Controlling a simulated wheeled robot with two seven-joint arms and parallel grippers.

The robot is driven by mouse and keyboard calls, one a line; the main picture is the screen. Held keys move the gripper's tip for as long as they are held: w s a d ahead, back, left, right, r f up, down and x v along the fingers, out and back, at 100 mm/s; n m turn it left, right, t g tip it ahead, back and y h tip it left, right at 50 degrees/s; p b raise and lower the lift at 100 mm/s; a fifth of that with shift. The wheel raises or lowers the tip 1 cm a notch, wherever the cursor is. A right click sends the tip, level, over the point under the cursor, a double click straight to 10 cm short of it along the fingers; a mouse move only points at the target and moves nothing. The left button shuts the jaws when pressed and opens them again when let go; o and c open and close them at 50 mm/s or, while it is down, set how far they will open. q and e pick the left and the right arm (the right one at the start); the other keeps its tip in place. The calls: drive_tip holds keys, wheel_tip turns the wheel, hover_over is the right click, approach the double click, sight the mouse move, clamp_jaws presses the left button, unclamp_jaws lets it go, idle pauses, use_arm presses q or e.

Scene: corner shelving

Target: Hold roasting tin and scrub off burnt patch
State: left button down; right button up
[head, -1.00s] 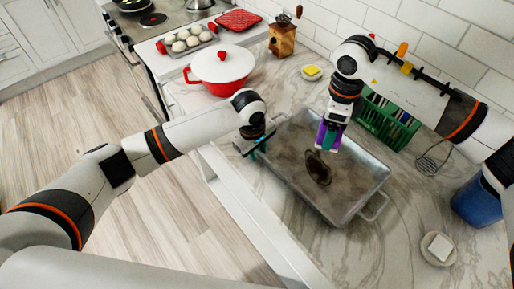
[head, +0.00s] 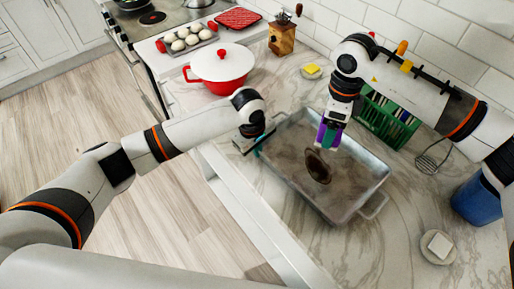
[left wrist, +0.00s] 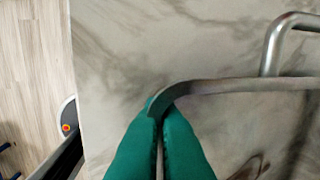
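The grey metal roasting tin (head: 352,205) lies on the marble counter, with a dark brown burnt patch (head: 318,166) on its floor. My left gripper (head: 258,143) is at the tin's left corner. In the left wrist view its green fingers (left wrist: 160,112) are closed on the tin's rim (left wrist: 235,87), with a wire handle (left wrist: 275,45) to the right. My right gripper (head: 329,138) is over the tin's far part, just beyond the patch. It is shut on a purple scrubber (head: 321,133); whether the scrubber touches the tin is unclear.
A red pot with a white lid (head: 220,66), a tray of eggs or buns (head: 190,38) and a wooden grinder (head: 282,36) stand farther back. A yellow sponge on a dish (head: 312,71), green rack (head: 385,122), whisk (head: 430,160), blue container (head: 474,203) and soap dish (head: 438,245) surround the tin.

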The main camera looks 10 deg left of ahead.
use_arm(q)
drive_tip(key=c, duration=2.1)
unclamp_jaws()
drive_tip(key=o, duration=0.4)
drive_tip(key=shift+c, duration=0.2)
drive_tip(key=shift+c, duration=0.5)
clamp_jaws()
